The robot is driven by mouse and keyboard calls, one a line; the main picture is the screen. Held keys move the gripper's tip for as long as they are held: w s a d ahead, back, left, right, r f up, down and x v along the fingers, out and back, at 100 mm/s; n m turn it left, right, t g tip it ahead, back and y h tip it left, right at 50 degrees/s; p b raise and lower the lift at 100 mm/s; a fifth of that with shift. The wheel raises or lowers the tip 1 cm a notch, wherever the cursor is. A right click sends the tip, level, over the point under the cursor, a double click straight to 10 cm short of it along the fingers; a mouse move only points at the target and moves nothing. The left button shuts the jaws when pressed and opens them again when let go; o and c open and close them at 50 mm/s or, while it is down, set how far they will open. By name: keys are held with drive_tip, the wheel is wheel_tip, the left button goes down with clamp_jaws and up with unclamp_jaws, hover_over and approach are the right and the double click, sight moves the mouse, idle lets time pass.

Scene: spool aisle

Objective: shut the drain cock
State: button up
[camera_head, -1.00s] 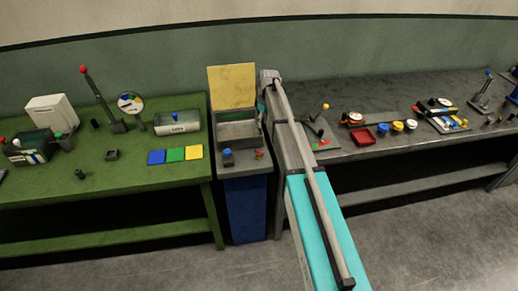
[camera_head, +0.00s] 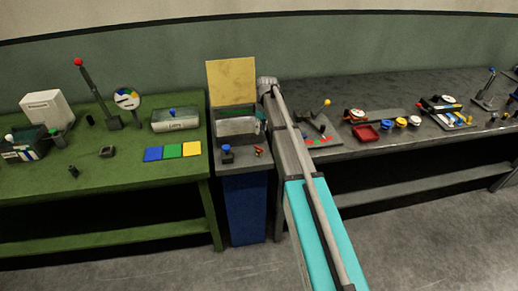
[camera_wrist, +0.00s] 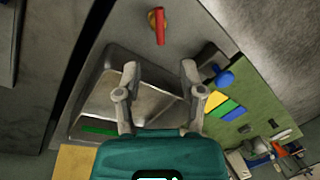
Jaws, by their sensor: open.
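The drain cock (camera_wrist: 160,27) has a red lever on a brass-coloured round body, at the top of the wrist view. It sits on the grey rim in front of an open basin (camera_wrist: 88,110). In the head view the cock (camera_head: 259,152) is a small red and orange shape at the front right of the basin (camera_head: 238,140). My gripper (camera_wrist: 160,68) is open and empty, its fingers spread above the basin. The cock lies beyond the fingertips, apart from them. In the head view my arm hides most of the gripper.
A blue knob (camera_head: 227,151) stands left of the cock; it also shows in the wrist view (camera_wrist: 224,78). A yellow panel (camera_head: 231,82) stands upright behind the basin. A green table (camera_head: 110,185) adjoins on the left, a dark grey bench (camera_head: 400,150) on the right.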

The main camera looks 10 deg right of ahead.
sight(259, 148)
drive_tip(key=shift+s+a+f+b, duration=0.2)
drive_tip(key=shift+f+b, duration=1)
drive_tip(key=shift+f, duration=0.1)
drive_tip(key=shift+s+a+f+b, duration=0.15)
drive_tip(key=shift+f+b, duration=1.1)
drive_tip(key=shift+f, duration=0.1)
drive_tip(key=shift+s+a+f+b, duration=0.2)
drive_tip(key=shift+f+b, duration=1)
drive_tip(key=shift+f, duration=0.1)
clamp_jaws()
